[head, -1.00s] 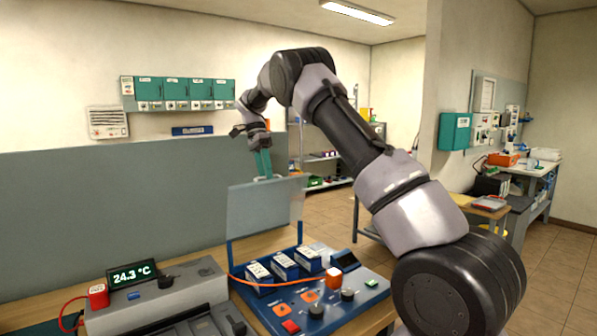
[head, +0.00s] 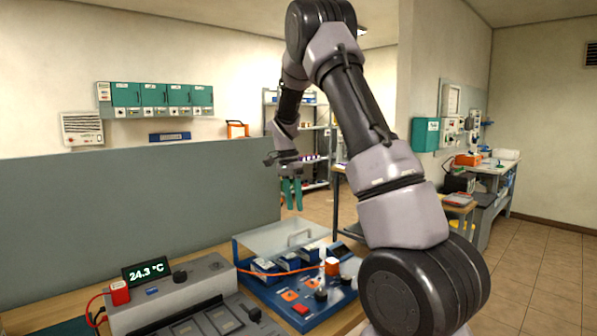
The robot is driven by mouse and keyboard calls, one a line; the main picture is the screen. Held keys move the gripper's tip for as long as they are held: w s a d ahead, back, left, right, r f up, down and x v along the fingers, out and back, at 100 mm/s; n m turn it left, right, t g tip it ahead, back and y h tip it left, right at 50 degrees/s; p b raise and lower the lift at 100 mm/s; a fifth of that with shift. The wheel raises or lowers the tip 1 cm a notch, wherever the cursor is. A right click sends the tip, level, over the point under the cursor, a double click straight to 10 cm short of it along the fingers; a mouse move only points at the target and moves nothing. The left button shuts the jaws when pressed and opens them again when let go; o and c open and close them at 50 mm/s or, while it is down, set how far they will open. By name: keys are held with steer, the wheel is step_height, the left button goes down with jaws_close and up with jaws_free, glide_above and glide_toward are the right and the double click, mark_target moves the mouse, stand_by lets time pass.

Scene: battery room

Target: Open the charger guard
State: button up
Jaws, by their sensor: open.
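The charger guard (head: 268,238) is a clear panel with a small handle (head: 301,236). It lies low and nearly flat over the back of the blue charger (head: 262,291). My gripper (head: 292,205) has teal fingers pointing down, apart and empty. It hangs above the guard's handle and does not touch the guard in this view. Its exact depth relative to the handle is hard to tell.
An orange cable (head: 290,271) crosses the charger top. A grey partition (head: 130,225) stands behind the bench. Open floor (head: 535,260) lies to the right.

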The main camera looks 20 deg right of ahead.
mark_target(302, 231)
steer(key=s+f+t, duration=0.2)
steer(key=f, duration=0.1)
steer(key=s+d+f+t+y, duration=0.1)
steer(key=f, duration=0.1)
steer(key=shift+d, duration=0.1)
steer(key=shift+s+d+f+t+y, duration=0.15)
steer(key=shift+s+f+t+y, duration=0.2)
steer(key=shift+f+t, duration=0.25)
steer(key=s+a+r+n+t, duration=0.1)
steer(key=s+r, duration=0.3)
steer(key=r, duration=0.5)
steer(key=s+a+r+n, duration=0.1)
steer(key=s+r, duration=0.4)
steer(key=r, duration=0.5)
steer(key=shift+s+a+n+t+y, duration=0.25)
steer(key=shift+n+t+y, duration=0.15)
steer(key=shift+n, duration=0.3)
